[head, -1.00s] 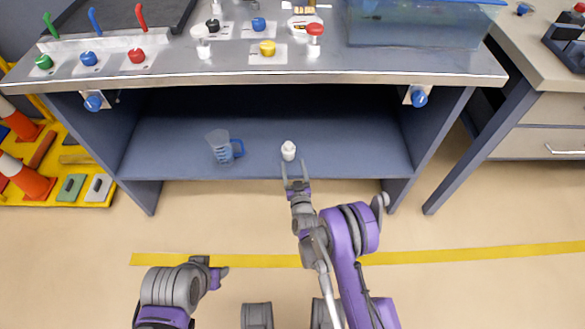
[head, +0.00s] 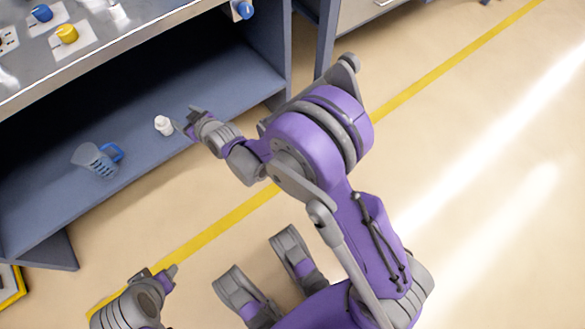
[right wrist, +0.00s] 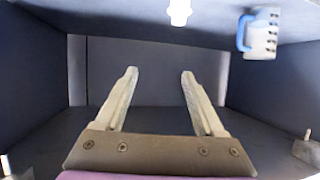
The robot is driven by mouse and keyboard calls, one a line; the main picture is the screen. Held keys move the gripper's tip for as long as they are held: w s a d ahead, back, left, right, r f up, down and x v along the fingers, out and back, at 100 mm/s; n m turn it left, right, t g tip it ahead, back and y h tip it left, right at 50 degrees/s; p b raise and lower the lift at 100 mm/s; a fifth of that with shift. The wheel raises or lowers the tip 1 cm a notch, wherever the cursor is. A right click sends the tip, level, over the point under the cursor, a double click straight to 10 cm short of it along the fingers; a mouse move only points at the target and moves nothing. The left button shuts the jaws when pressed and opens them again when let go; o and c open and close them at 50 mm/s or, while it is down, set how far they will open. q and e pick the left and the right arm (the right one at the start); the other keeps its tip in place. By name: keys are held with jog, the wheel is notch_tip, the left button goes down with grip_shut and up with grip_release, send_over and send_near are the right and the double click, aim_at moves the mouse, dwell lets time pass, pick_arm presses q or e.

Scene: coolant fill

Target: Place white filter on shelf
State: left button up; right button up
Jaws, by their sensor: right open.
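The small white filter (head: 163,125) stands upright on the blue-grey lower shelf (head: 130,150) under the workbench. In the right wrist view the filter (right wrist: 180,11) is at the top edge, partly cut off. My right gripper (head: 185,120) is just beside the filter, apart from it. In the right wrist view its two fingers (right wrist: 160,73) are spread with nothing between them.
A clear measuring cup with a blue handle (head: 97,160) stands on the shelf left of the filter; it also shows in the right wrist view (right wrist: 261,35). The metal benchtop (head: 110,35) overhangs the shelf. Open floor with a yellow line (head: 215,222) lies in front.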

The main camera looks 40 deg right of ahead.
jog(key=s+d+r+g+h, duration=0.1)
jog(key=s+d+r+g, duration=0.15)
jog(key=s, duration=0.45)
jog(key=s+d+r+g, duration=0.2)
jog(key=s+d+r, duration=0.1)
jog(key=s, duration=0.4)
jog(key=s+d+m+g+h, duration=0.1)
jog(key=s+d+g, duration=0.1)
jog(key=s, duration=0.9)
jog(key=s+d+f+m+g, duration=0.1)
jog(key=s+d, duration=0.3)
jog(key=s, duration=0.8)
jog(key=shift+g+h, duration=0.4)
jog(key=shift+g, duration=0.25)
